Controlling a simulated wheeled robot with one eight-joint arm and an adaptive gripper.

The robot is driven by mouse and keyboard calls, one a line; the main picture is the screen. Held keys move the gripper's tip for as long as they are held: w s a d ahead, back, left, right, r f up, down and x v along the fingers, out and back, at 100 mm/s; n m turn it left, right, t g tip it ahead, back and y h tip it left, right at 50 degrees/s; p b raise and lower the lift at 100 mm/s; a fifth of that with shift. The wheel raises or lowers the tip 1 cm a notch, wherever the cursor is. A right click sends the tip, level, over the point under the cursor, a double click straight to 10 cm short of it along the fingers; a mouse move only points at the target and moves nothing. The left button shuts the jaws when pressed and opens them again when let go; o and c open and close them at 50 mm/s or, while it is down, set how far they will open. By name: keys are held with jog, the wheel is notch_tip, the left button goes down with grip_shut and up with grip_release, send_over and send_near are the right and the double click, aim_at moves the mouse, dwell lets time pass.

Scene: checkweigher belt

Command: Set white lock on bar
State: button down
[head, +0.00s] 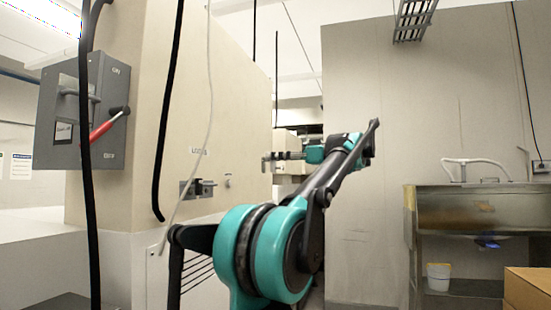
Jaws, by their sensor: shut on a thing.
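My gripper (269,158) is small in the head view, at the end of my teal and black arm, pointing left. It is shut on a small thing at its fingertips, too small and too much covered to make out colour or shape. No white lock shows clearly. A metal bar with a bracket (187,188) sits on the beige cabinet wall, below a "LOCKS" label (198,151), with a dark fitting (206,188) at its right end. A small peg (228,180) is to its right. My gripper appears higher and further right than the bar, apart from it.
A grey switch box (60,130) with a red handle (108,125) is on the cabinet's left face. Black cables and a pale cord (210,90) hang before the cabinet (150,60). A metal sink (480,210), white bucket (438,275) and cardboard box (528,290) stand at right.

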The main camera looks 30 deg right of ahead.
jog(key=v, duration=1.1)
dwell(0.9)
dwell(0.5)
